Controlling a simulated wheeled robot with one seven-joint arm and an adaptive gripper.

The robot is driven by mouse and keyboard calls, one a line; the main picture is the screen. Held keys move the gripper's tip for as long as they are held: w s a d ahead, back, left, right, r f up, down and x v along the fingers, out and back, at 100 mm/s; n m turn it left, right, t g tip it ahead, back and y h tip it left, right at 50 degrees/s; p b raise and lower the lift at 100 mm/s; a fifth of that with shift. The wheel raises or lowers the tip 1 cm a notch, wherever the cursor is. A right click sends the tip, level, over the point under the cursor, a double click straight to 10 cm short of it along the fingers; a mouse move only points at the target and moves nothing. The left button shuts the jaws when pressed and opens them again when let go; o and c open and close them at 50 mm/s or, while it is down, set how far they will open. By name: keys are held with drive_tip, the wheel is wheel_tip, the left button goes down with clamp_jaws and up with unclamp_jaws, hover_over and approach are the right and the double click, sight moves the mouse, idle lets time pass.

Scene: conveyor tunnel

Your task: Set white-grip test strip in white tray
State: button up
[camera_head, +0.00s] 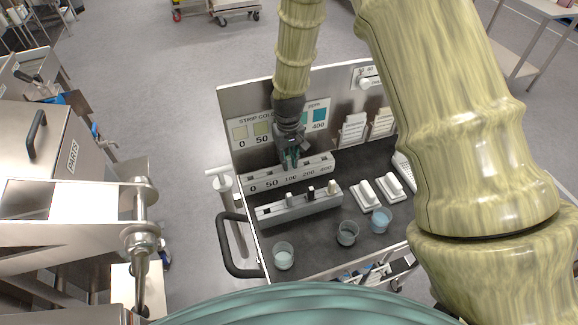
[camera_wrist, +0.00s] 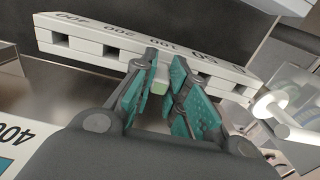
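My gripper (camera_head: 289,160) points down over the long pale rack (camera_head: 262,184) marked 0, 50, 100, 200 and 400. In the wrist view my gripper's teal-padded fingertips (camera_wrist: 166,70) are close together at the front of that rack (camera_wrist: 88,48). A small pale greenish block (camera_wrist: 159,84) shows between the pads; I cannot tell whether they grip it. Two small white trays (camera_head: 364,197) (camera_head: 391,189), each with a raised white piece, lie to the right.
Three cups stand near the front: one at the left (camera_head: 283,257), one dark (camera_head: 347,233) and one blue (camera_head: 380,220). A strip colour chart (camera_head: 262,129) is on the back panel, with two upright white racks (camera_head: 353,129) (camera_head: 381,122) beside it. Dark worktop is free between the cups.

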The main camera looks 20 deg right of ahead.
drive_tip(key=shift+f, duration=0.1)
clamp_jaws()
drive_tip(key=shift+r, duration=0.2)
drive_tip(key=shift+r+p, duration=1.15)
drive_tip(key=shift+r, duration=0.15)
drive_tip(key=shift+r+p, duration=1.55)
drive_tip(key=shift+r, duration=0.8)
